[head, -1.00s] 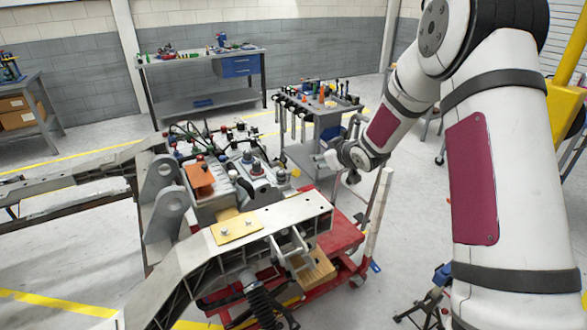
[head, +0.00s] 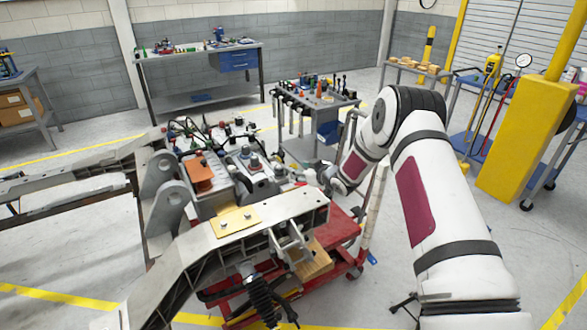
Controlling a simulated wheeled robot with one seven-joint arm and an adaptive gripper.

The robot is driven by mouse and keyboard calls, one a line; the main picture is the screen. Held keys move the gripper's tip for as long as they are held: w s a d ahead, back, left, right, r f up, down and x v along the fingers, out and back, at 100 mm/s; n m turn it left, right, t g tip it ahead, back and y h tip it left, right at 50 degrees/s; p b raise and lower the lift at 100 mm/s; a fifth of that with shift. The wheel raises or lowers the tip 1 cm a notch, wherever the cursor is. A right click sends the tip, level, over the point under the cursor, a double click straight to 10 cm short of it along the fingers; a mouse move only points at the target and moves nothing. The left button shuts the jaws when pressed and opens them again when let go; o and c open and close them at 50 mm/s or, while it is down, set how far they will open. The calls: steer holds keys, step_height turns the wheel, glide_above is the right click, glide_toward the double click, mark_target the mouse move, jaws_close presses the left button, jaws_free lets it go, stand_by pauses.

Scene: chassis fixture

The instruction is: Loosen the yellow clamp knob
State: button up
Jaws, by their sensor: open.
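I cannot make out the yellow clamp knob for certain in the head view. The chassis fixture (head: 265,218) is a grey metal beam with a yellow plate (head: 236,221) bolted on top. Behind the beam stand grey fixture blocks (head: 258,180) with dark round knobs or fittings on top. My gripper (head: 318,181) is at the right side of these blocks, low over the far right end of the beam. It is open, with nothing visible in it. Its fingertips are small and partly lost against the clutter, so I cannot tell whether they touch anything.
An orange block (head: 199,176) and several hoses and fittings crowd the fixture's left side. A red cart (head: 345,228) stands under the beam. A tool cart (head: 325,110) is behind my gripper. A yellow post (head: 520,140) stands right. The floor between is mostly clear.

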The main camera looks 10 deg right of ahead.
mark_target(294, 165)
steer(key=shift+b+x, duration=0.3)
steer(key=shift+x, duration=2.35)
jaws_close()
